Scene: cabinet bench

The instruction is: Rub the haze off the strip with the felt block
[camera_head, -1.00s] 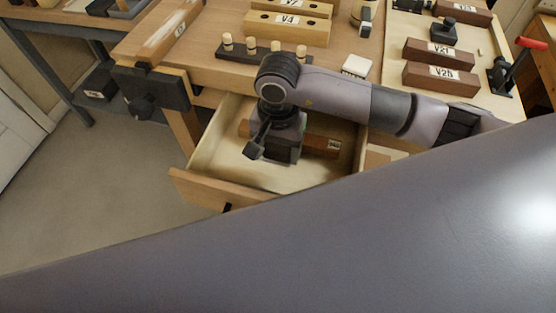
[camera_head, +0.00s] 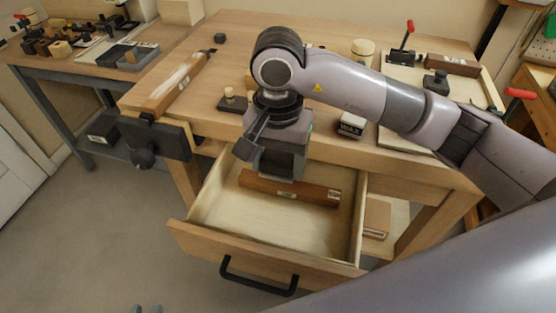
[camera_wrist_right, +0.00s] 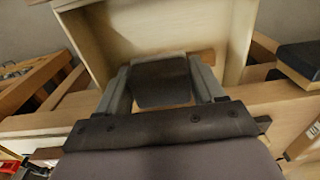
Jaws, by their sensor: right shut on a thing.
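The wooden strip (camera_head: 178,84) lies at the left edge of the bench, with a pale hazy patch on its top, above the dark vise (camera_head: 150,143). My right gripper (camera_head: 282,174) is over the open drawer, fingers pointing down. In the wrist view it is shut on a dark block (camera_wrist_right: 161,84), which looks like the felt block; my gripper mostly hides it in the head view. My left gripper (camera_head: 146,309) shows only as two grey tips, apart, at the bottom edge.
The open drawer (camera_head: 240,263) holds a brown labelled bar (camera_head: 315,193) below my right gripper. A block labelled WAX (camera_head: 351,125) and a peg rack (camera_head: 231,103) stand on the bench. A red-handled clamp (camera_head: 402,45) is at the back.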

